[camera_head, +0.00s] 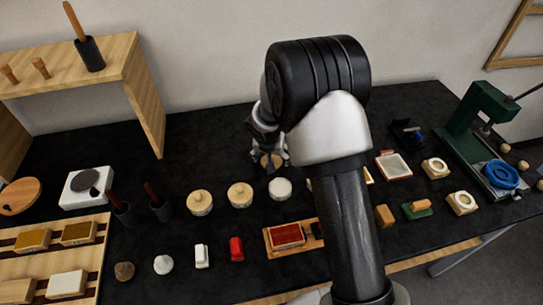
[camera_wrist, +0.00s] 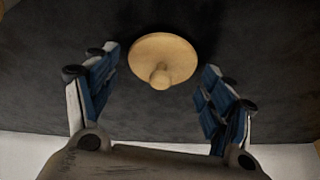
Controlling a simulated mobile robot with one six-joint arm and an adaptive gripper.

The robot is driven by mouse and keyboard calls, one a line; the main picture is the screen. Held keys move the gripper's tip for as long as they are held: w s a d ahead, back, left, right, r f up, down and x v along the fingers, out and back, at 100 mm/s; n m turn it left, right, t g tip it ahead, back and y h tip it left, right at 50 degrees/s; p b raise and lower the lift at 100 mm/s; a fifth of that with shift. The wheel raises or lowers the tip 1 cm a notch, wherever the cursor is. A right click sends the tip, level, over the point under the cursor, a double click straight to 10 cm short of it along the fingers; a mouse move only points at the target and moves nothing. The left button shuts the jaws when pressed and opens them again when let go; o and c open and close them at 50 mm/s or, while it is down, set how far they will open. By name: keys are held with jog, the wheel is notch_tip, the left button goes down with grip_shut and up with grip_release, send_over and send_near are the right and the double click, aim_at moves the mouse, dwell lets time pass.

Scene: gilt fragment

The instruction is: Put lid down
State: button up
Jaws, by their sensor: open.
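A round pale wooden lid (camera_wrist: 172,50) with a knob lies on the dark table, knob up, in the wrist view. My gripper (camera_wrist: 157,62) is open around it, one blue-padded finger on each side, with a gap between each finger and the lid. In the head view my gripper (camera_head: 271,152) points down at the table with the lid (camera_head: 269,161) at its fingers, partly hidden. A white round pot (camera_head: 280,188) without a wooden lid stands just in front of it. Two similar pots (camera_head: 199,202) (camera_head: 240,194) to the left carry wooden lids.
A red pad in a wooden tray (camera_head: 287,236) and several small blocks stand nearer the front. A white scale-like device (camera_head: 88,186) stands left, a green press (camera_head: 480,115) right. A wooden shelf (camera_head: 80,70) stands back left. Table behind the pots is mostly clear.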

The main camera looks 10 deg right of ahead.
dwell(0.3)
jog(key=s+d+p+v, duration=0.1)
jog(key=d+p+v, duration=0.1)
jog(key=v, duration=0.9)
jog(key=s+d+p+v, duration=0.1)
jog(key=p+v, duration=0.1)
jog(key=v, duration=0.8)
jog(key=s+r+n+y, duration=0.1)
jog(key=s+r, duration=0.3)
jog(key=s, duration=0.9)
jog(key=s+r+n, duration=0.3)
jog(key=s+r, duration=0.2)
jog(key=s, duration=0.8)
jog(key=shift+s+d+r+n+y, duration=0.15)
jog(key=shift+s+r+n+y, duration=0.15)
jog(key=shift+s+y, duration=0.1)
jog(key=shift+d, duration=0.1)
